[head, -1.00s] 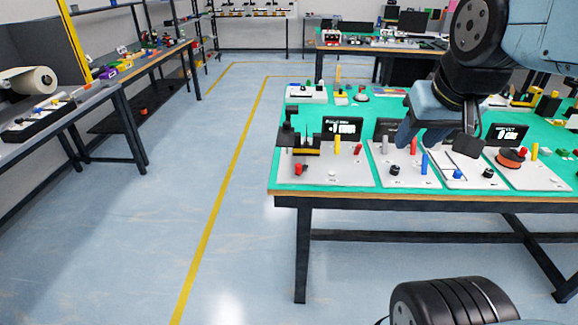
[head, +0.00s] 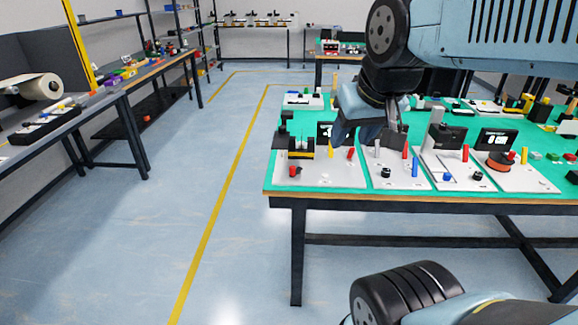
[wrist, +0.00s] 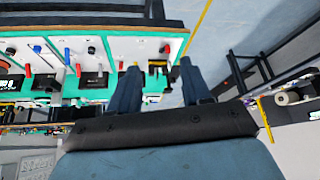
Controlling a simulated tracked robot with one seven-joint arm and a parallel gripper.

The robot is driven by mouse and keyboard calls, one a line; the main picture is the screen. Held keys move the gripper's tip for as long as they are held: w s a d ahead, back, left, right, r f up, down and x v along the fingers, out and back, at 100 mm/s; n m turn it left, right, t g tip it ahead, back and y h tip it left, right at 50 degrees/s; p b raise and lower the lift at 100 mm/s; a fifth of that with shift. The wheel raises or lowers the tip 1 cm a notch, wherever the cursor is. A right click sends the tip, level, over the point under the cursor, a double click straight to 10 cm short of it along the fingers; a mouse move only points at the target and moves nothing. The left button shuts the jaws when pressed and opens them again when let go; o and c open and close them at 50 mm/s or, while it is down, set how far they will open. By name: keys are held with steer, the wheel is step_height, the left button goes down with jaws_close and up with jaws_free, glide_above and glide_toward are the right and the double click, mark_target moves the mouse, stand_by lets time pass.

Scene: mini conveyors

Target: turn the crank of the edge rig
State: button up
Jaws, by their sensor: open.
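The rig at the table's left edge is a light grey panel (head: 330,180) with a black and yellow device (head: 300,147), a red knob (head: 294,171) at front left and a small screen behind. I cannot tell which part is its crank. In the wrist view, the same rig's panel (wrist: 150,46) is at upper centre, beyond my fingers. My gripper (head: 368,135) is open and empty, hanging above the back of this rig and its right neighbour, hiding part of both. Its two blue fingers stand apart in the wrist view (wrist: 161,82).
More rig panels stand to the right, one with an orange disc (head: 498,161). Upright coloured pegs stand between and on the panels. The green table top (head: 268,182) ends just left of the edge rig; open floor (head: 150,235) lies beyond. A workbench (head: 85,95) stands far left.

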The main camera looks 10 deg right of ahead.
steer(key=w+a+f+m+t, duration=0.2)
steer(key=w+a+f, duration=0.2)
steer(key=w, duration=0.5)
steer(key=w+a+f+m+t, duration=0.15)
steer(key=w+a+f, duration=0.25)
steer(key=w, duration=0.6)
steer(key=w+a+f+m+t, duration=0.15)
steer(key=w+a+f, duration=0.25)
steer(key=w, duration=0.5)
steer(key=m+t+h, duration=0.3)
steer(key=h, duration=0.9)
glide_toward(292, 172)
steer(key=x, duration=1.1)
steer(key=shift+c, duration=0.2)
